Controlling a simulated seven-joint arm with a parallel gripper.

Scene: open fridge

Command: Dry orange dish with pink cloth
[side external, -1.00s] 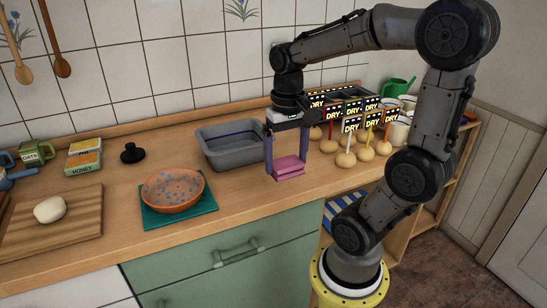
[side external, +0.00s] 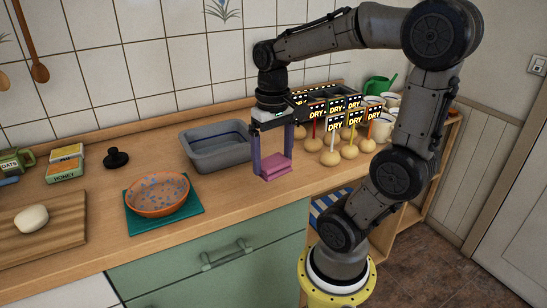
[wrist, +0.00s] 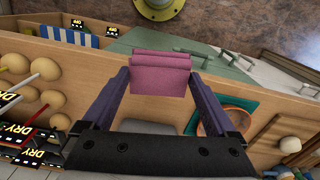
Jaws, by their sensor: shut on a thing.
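The orange dish (side external: 158,192) sits on a teal mat (side external: 190,222) on the counter, with blue-grey spots over its inside. It also shows in the wrist view (wrist: 240,118), partly hidden behind my right finger. The pink cloth (side external: 276,168) is a folded block to the right of the dish, apart from it. My gripper (side external: 272,158) points down with its two purple fingers on either side of the cloth, shut on it. In the wrist view the cloth (wrist: 160,75) spans the fingertips. I cannot tell whether its underside touches the counter.
A grey tub (side external: 218,147) stands behind, between dish and gripper. Several round bases with DRY signs (side external: 338,115) stand to the right, near mugs (side external: 382,125). A wooden board (side external: 45,245) with a pale lump is at left. The counter between cloth and dish is clear.

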